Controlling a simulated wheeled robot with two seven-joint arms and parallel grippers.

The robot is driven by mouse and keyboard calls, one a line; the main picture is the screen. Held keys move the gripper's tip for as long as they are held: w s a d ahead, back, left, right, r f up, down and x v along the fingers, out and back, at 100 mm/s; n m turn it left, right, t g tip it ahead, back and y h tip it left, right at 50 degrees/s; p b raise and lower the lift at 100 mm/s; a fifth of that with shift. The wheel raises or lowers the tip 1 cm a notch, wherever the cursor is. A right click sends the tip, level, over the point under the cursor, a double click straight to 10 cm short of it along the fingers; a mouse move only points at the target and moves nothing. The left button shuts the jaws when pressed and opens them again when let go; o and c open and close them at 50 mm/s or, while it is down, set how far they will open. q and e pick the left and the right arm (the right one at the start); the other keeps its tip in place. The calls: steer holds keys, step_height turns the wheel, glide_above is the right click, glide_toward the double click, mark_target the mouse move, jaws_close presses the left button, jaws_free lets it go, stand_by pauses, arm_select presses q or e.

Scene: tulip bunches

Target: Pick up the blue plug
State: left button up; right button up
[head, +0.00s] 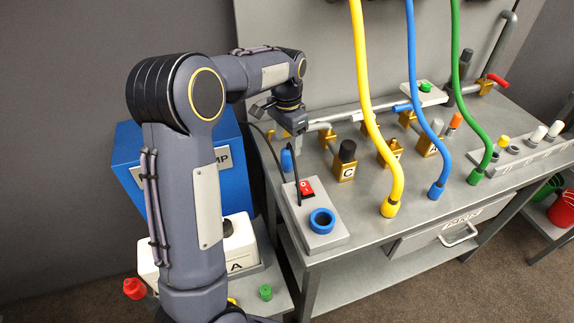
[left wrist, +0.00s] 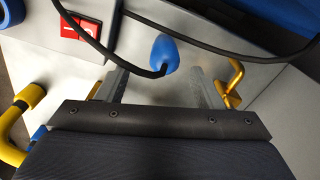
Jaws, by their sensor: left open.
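The blue plug (head: 287,160) stands on the bench at the left, beside a grey box with a red switch. A black cable is attached to it. The left wrist view shows the plug (left wrist: 165,52) just beyond my left fingertips, roughly in line with the gap between them. My left gripper (left wrist: 157,78) is open and empty, its two grey fingers apart. In the head view this gripper (head: 283,118) is above and behind the plug, partly hidden by my own wrist. My right gripper is not in view.
The grey switch box (head: 325,232) has a blue ring socket (head: 322,221) and a red switch (head: 306,188). Brass valves (head: 345,160) and a pipe stand to the right. Yellow (head: 375,120), blue (head: 422,110) and green (head: 466,105) hoses hang over the bench. Black cable loops near the plug.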

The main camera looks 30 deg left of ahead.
mark_target(287, 158)
arm_select(q)
steer(key=shift+w+f, duration=0.25)
steer(key=shift+f, duration=0.3)
steer(key=f+p, duration=0.1)
steer(key=f, duration=0.6)
steer(key=shift+a+f, duration=0.15)
steer(key=shift+a, duration=0.05)
steer(key=c, duration=1.1)
